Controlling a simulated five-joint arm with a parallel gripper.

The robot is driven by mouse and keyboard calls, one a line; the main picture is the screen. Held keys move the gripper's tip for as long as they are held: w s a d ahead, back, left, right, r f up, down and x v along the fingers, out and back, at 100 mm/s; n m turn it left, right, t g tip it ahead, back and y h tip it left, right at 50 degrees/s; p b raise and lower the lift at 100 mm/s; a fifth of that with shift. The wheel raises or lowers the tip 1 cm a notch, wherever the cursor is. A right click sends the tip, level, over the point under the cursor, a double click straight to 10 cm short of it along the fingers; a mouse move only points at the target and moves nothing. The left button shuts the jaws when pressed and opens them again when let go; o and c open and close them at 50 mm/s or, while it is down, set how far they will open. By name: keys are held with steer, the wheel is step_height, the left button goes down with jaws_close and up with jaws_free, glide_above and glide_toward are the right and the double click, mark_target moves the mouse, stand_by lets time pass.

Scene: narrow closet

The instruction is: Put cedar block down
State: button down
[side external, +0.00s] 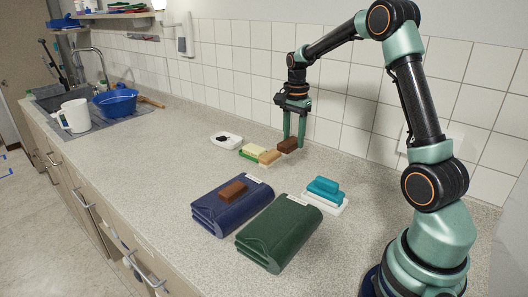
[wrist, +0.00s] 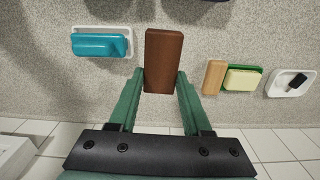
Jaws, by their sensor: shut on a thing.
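A brown cedar block (side external: 288,145) is between the fingers of my gripper (side external: 294,136), which points down over the counter near the tiled wall. In the wrist view the block (wrist: 164,58) lies lengthwise away from my gripper (wrist: 163,84), with a finger along each side of its near end. My gripper is shut on it. The block looks low over the counter; I cannot tell whether it touches it. A similar brown block (side external: 232,191) lies on a folded navy cloth (side external: 214,214).
Beside the held block are a tan block (side external: 269,157), a cream bar (side external: 254,150) on a green base and a white dish (side external: 227,141). A teal piece (side external: 324,187) sits on a white dish nearer me. A folded green cloth (side external: 277,236) lies in front.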

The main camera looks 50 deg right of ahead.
step_height(320, 180, up, 4)
steer(key=shift+r, duration=0.2)
steer(key=shift+a+r, duration=0.1)
steer(key=shift+r, duration=0.3)
steer(key=s+a+r, duration=0.4)
steer(key=a+r, duration=0.1)
steer(key=a, duration=0.5)
steer(key=r, duration=0.1)
glide_above(285, 218)
step_height(285, 218, down, 20)
steer(key=shift+r, duration=0.2)
steer(key=shift+c, duration=1.7)
jaws_free()
steer(key=shift+f, duration=0.15)
